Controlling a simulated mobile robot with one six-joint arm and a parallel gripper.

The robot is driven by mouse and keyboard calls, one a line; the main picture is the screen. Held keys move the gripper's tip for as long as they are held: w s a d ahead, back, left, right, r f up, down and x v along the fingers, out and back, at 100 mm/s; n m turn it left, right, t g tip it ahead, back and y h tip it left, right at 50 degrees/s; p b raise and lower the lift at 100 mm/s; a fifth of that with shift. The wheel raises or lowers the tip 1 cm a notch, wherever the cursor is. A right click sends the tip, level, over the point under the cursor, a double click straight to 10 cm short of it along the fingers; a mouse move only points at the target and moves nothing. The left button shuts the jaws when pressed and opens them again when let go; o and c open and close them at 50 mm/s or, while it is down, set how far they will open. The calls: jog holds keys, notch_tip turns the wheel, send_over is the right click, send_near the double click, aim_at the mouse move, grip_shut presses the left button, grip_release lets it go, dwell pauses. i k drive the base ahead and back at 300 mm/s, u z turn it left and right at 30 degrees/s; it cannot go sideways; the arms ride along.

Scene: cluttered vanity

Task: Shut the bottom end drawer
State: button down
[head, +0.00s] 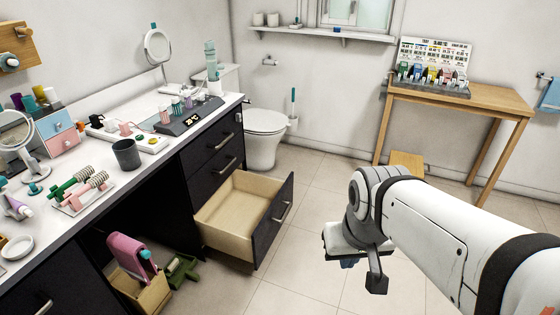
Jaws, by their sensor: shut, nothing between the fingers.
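The bottom end drawer (240,215) of the dark vanity (205,150) is pulled well out into the room. Its pale wooden inside looks empty. Its dark front (273,222) carries a metal bar handle (283,211) and faces right. The drawers above it are closed. My gripper (348,262) hangs to the right of the drawer front, apart from it, with clear floor between. It points down and is shut and empty; my wrist partly hides it.
A box with a pink item (127,252) and a green object (181,270) sit on the floor left of the drawer. The toilet (266,133) stands behind it. A wooden table (480,98) and low stool (407,160) are at right. The vanity top is cluttered.

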aim_at(243, 219)
jog(key=z, duration=0.3)
jog(key=i, duration=1.6)
jog(key=u, duration=0.1)
